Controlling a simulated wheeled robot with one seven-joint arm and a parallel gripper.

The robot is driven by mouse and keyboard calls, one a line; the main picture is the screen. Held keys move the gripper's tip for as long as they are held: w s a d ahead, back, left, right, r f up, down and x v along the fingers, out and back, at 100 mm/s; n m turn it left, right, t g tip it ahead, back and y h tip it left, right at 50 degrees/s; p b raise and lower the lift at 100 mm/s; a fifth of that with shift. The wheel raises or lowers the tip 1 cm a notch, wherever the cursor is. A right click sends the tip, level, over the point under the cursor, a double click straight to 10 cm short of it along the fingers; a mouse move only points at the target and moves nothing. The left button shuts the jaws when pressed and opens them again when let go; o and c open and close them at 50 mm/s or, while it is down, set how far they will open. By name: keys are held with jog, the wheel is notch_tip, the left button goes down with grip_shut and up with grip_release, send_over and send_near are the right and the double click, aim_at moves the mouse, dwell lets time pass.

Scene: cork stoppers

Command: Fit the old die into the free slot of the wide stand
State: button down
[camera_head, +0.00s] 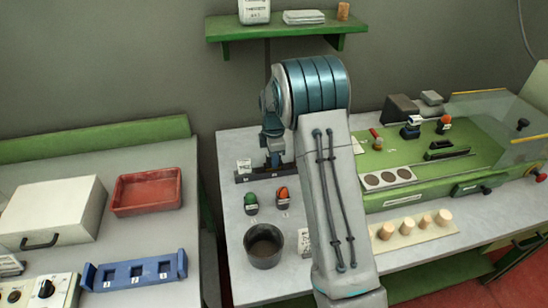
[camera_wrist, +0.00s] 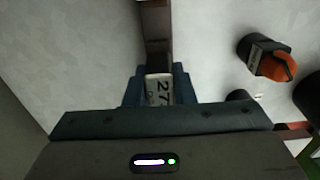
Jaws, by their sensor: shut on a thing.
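My gripper (camera_wrist: 158,92) is shut on a dark block with a white tag (camera_wrist: 158,88) reading 27, held between its blue fingers. I cannot tell for certain that this is the old die. In the head view my gripper (camera_head: 273,155) is at a long dark stand (camera_head: 262,176) with small labels and a white tag at its left end. The stand's bar (camera_wrist: 158,25) also shows just beyond the block in the wrist view. Whether the block touches the stand cannot be told. A blue stand (camera_head: 133,274) with numbered places lies at the lower left. Which stand is the wide one is unclear.
A green-topped piece (camera_head: 250,203) and an orange-topped piece (camera_head: 282,198) stand near my gripper. A dark round pot (camera_head: 264,246) is in front of them. A green machine (camera_head: 410,160) and a board of corks (camera_head: 408,236) are to the right. A red tray (camera_head: 147,192) is left.

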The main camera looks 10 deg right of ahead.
jog(key=shift+f+b, duration=0.5)
jog(key=shift+f, duration=0.25)
jog(key=c, duration=1.1)
grip_release()
jog(key=shift+r, duration=0.1)
jog(key=shift+c, duration=0.2)
notch_tip(320, 180, up, 14)
jog(key=b, duration=0.1)
